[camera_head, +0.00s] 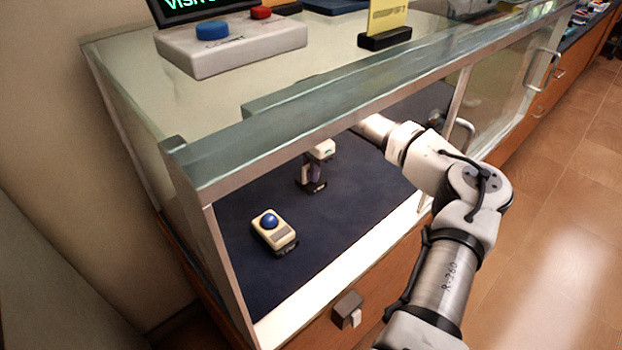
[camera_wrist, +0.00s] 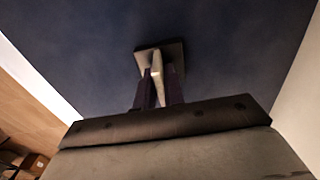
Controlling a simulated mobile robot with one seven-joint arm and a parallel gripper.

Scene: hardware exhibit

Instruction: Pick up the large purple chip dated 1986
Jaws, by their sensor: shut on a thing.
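My gripper (camera_head: 311,175) reaches down inside the glass display case, above its dark blue floor. It is shut on the purple chip (camera_head: 317,173), a small upright thing of which only a little shows in the head view. In the wrist view the chip (camera_wrist: 157,74) is a thin, pale edge between my two dark fingers. A small dark stand (camera_head: 312,187) is directly below the chip; I cannot tell whether they touch. The date on the chip cannot be read.
A cream trackball device with a blue ball (camera_head: 273,233) lies front left on the case floor (camera_head: 350,215). The glass top's front rail (camera_head: 300,125) runs above my arm. A button box (camera_head: 232,48) and yellow card (camera_head: 387,18) stand on top.

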